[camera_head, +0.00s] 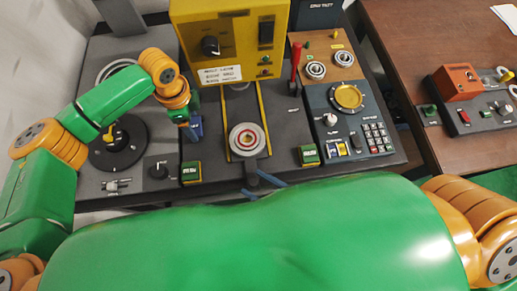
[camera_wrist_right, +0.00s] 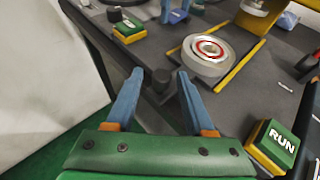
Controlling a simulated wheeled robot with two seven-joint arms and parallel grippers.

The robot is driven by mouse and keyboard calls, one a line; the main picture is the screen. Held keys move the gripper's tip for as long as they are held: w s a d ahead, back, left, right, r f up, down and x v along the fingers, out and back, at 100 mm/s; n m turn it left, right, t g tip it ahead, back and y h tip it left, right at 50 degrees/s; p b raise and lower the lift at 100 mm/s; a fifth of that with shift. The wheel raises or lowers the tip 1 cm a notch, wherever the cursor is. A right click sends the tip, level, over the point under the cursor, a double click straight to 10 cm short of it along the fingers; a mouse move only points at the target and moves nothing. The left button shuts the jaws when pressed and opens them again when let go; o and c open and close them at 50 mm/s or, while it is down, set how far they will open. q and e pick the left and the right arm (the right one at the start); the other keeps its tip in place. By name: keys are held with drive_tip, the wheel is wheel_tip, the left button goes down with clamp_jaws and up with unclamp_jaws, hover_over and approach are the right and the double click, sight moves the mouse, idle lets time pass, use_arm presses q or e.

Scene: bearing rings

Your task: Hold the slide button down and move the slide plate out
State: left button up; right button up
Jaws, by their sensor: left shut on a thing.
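The slide plate's round holder (camera_head: 248,140) carries a red and white ring and sits between two yellow rails; it also shows in the right wrist view (camera_wrist_right: 208,55). A dark handle (camera_wrist_right: 161,80) projects from the slide's front. My right gripper (camera_head: 262,187) is open; its blue fingers (camera_wrist_right: 157,95) point towards the handle, one on each side in the picture. I cannot tell whether they touch it. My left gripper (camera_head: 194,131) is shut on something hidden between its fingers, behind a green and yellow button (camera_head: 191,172). Which button is the slide button is unclear.
A green RUN button (camera_wrist_right: 272,146) is right of the slide. The yellow machine housing (camera_head: 230,40) stands behind it. A red lever (camera_head: 295,65), a keypad panel (camera_head: 350,120) and a black dial (camera_head: 118,142) flank the work area.

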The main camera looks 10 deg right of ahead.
idle(0.5)
drive_tip(key=v, duration=1.2)
use_arm(q)
drive_tip(key=o, duration=1.2)
drive_tip(key=shift+o, duration=0.2)
drive_tip(key=shift+r, duration=0.15)
wheel_tip(320, 180, up, 7)
drive_tip(key=shift+b, duration=0.3)
use_arm(e)
drive_tip(key=shift+f, duration=0.25)
